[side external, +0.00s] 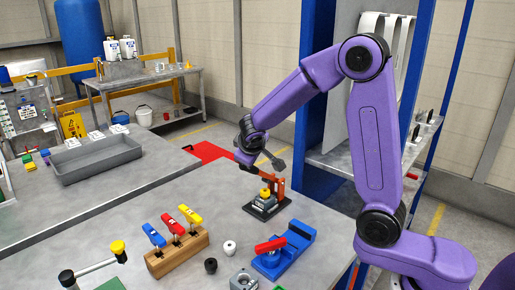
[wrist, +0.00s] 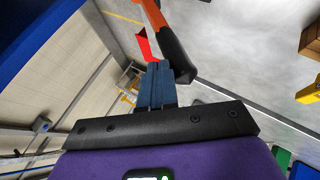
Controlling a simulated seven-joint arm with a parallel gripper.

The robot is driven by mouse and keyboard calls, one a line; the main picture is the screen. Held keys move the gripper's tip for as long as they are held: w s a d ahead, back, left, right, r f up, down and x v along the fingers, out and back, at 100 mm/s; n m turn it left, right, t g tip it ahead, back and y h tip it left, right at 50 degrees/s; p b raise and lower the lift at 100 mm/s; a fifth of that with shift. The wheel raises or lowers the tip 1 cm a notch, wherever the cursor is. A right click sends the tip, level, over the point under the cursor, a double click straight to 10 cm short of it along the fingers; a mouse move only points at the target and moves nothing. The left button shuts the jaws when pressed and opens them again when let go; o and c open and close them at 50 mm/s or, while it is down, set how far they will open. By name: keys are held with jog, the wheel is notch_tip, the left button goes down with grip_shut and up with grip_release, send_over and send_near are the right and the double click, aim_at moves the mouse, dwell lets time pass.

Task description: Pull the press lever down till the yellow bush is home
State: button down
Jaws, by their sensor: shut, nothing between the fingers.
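The press (side external: 266,206) stands on the bench in the side view, with a dark base and an orange-red upright. The yellow bush (side external: 265,192) shows low in it; I cannot tell how deep it sits. The press lever (wrist: 178,55), an orange arm with a black grip, is close in the wrist view. My gripper (wrist: 157,66) is shut with nothing between its fingers. Its blue fingertips lie beside the black grip and overlap it in the picture; I cannot tell whether they touch. In the side view my wrist hides part of the lever above the press.
A wooden block with several coloured clamps (side external: 177,250) and a blue vise with a red handle (side external: 283,250) stand in front of the press. Small round pieces (side external: 229,248) lie between them. A grey tray (side external: 97,158) is at the left. A blue post rises behind.

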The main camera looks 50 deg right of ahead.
jog(key=a+f+n+t+h, duration=0.1)
jog(key=a+f+h, duration=0.4)
jog(key=f, duration=0.7)
jog(key=shift+a+f+n+h, duration=0.4)
jog(key=shift+a+n, duration=0.1)
jog(key=shift+a, duration=0.35)
jog(key=s+a+r, duration=0.6)
jog(key=a+r, duration=0.1)
jog(key=a, duration=0.1)
jog(key=s+d+r+n+g+y, duration=0.1)
jog(key=s+y, duration=0.3)
jog(key=s, duration=0.5)
jog(key=s+d+r+n+g+y, duration=0.1)
jog(key=s+d+n+g+y, duration=0.2)
jog(key=s, duration=0.7)
jog(key=s+d+r+n+g+y, duration=0.2)
jog(key=s+d+n+y, duration=0.1)
jog(key=s, duration=0.7)
jog(key=shift+d+n+g+y, duration=0.4)
jog(key=shift+n+y, duration=0.1)
jog(key=shift+y, duration=0.6)
